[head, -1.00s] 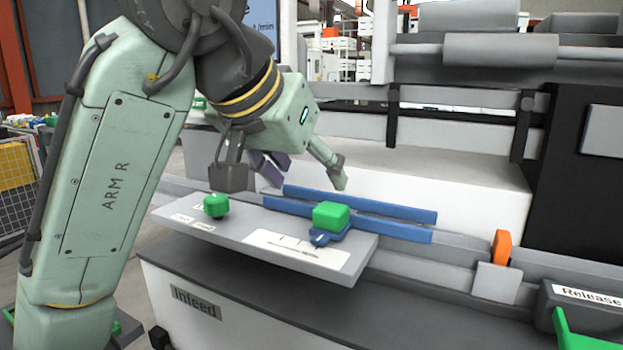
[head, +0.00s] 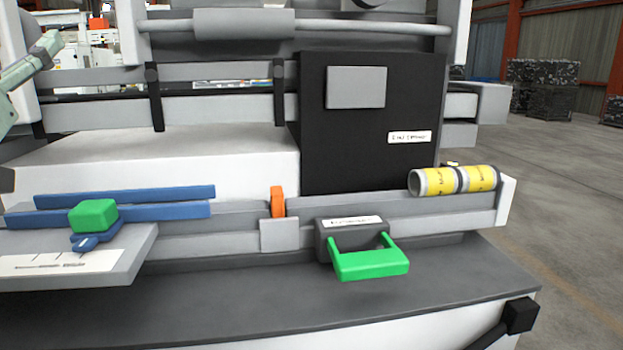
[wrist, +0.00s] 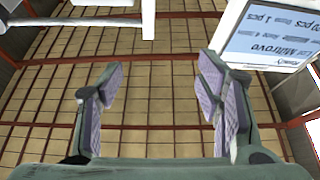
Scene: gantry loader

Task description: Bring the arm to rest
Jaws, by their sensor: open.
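My gripper (wrist: 160,100) shows in the wrist view with its two purple-padded fingers wide apart and nothing between them. Beyond the fingers is a tan tiled surface with reddish lines. In the head view only a pale green part of my arm shows at the upper left edge; the gripper itself is out of that view.
The loader's grey shelf (head: 125,262) carries a green block (head: 93,215) on a blue slide. An orange tab (head: 277,202), a green handle (head: 370,264) and yellow-banded rolls (head: 435,182) lie along the rail. In the wrist view, a screen (wrist: 272,35) stands at upper right.

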